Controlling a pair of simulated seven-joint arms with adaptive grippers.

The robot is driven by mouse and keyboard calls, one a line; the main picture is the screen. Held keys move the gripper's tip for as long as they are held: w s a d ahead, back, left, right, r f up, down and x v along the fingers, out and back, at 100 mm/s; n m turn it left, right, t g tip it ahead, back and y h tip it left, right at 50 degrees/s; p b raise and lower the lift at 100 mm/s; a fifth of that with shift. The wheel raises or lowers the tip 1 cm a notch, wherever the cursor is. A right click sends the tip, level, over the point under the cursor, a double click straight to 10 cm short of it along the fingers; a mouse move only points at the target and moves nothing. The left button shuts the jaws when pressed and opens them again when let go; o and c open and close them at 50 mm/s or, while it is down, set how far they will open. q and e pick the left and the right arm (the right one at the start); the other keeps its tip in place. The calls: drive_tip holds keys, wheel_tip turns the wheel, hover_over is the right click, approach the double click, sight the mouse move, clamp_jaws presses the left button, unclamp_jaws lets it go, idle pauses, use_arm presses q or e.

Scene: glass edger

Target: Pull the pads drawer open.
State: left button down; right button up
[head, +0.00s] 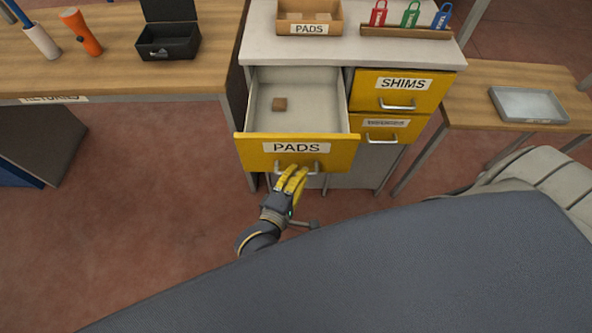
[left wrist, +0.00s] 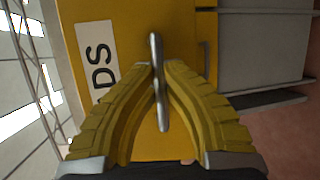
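The yellow pads drawer (head: 260,152) stands pulled out from the grey cabinet, its inside showing from above. The drawer's metal handle (head: 314,168) is on the front below the PADS label. My left gripper (head: 297,171) is at this handle from the front. In the left wrist view, my left gripper's yellow fingers (left wrist: 159,68) close in on both sides of the handle bar (left wrist: 157,50), shut on it. Part of the handle is hidden by the fingers in the head view. My right gripper is not in view.
A SHIMS drawer (head: 372,92) and another yellow drawer (head: 378,130) are shut at the right. A PADS bin (head: 309,16) and a tag rack (head: 405,31) stand on the cabinet top. Wooden benches flank the cabinet. The floor in front at left is clear.

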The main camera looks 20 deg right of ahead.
use_arm(q)
drive_tip(key=shift+s+d+f, duration=0.1)
drive_tip(key=c, duration=1.5)
unclamp_jaws()
drive_tip(key=shift+o, duration=0.2)
drive_tip(key=v, duration=1.2)
